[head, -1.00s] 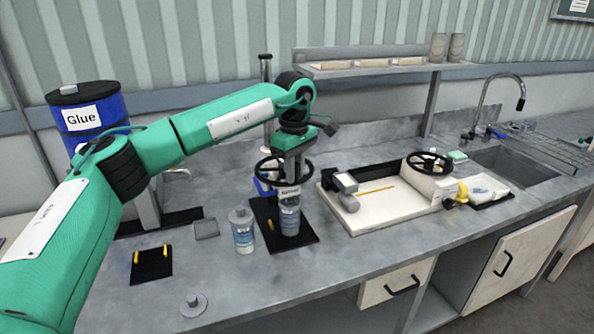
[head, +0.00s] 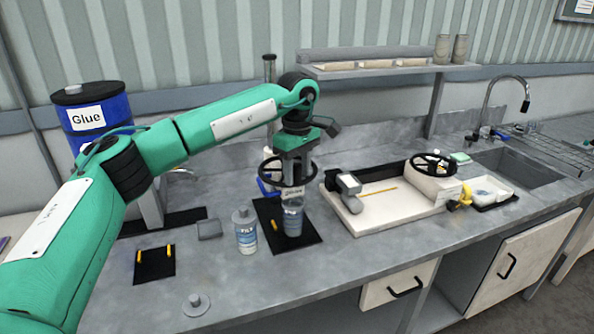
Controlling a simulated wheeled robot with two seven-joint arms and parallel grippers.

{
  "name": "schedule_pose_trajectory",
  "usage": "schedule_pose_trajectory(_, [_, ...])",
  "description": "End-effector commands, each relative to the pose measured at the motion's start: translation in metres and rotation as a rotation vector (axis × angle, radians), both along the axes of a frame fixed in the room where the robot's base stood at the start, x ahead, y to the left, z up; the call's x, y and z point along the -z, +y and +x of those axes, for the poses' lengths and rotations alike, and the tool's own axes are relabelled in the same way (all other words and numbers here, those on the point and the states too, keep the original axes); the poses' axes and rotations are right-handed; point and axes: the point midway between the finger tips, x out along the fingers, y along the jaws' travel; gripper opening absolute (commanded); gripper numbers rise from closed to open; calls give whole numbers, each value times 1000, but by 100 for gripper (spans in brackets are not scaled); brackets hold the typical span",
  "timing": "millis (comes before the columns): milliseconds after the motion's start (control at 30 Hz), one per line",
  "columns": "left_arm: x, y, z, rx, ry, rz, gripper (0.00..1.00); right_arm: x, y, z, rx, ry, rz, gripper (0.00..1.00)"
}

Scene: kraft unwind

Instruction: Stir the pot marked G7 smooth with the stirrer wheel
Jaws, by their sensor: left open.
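The stirrer's black wheel (head: 270,180) sits level above a dark mat (head: 310,228) in the middle of the bench. My left gripper (head: 294,178) points straight down at the wheel, with its open fingers at the hub or spokes; contact is unclear. A grey pot with a blue-and-white label (head: 293,218) stands upright on the mat directly under the wheel. A similar lidded pot (head: 246,236) stands just left of the mat. The lettering on both pots is too small to read, so I cannot tell which is G7. My right gripper is not in view.
A cream machine with another black wheel (head: 433,163) stands to the right, before the sink (head: 525,172). A blue glue drum (head: 92,118) is behind my left arm. A small grey lidded disc (head: 196,304) lies near the front edge. The front-middle bench is clear.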

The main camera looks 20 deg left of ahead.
Motion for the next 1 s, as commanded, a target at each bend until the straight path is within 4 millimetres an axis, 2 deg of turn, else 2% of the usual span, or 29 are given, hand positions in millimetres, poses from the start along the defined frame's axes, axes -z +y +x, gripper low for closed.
schedule_pose_trajectory(167, [-19,-1,1,0,-3,-3,42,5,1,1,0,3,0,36])
schedule_pose_trajectory(500, [-96,0,1,-2,-4,-2,42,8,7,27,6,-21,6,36])
schedule_pose_trajectory(633, [-118,0,1,0,-2,0,42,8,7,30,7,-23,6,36])
schedule_pose_trajectory(800, [-134,1,0,-1,-1,0,42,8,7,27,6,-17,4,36])
schedule_pose_trajectory(1000, [-137,1,0,-1,0,0,42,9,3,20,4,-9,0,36])
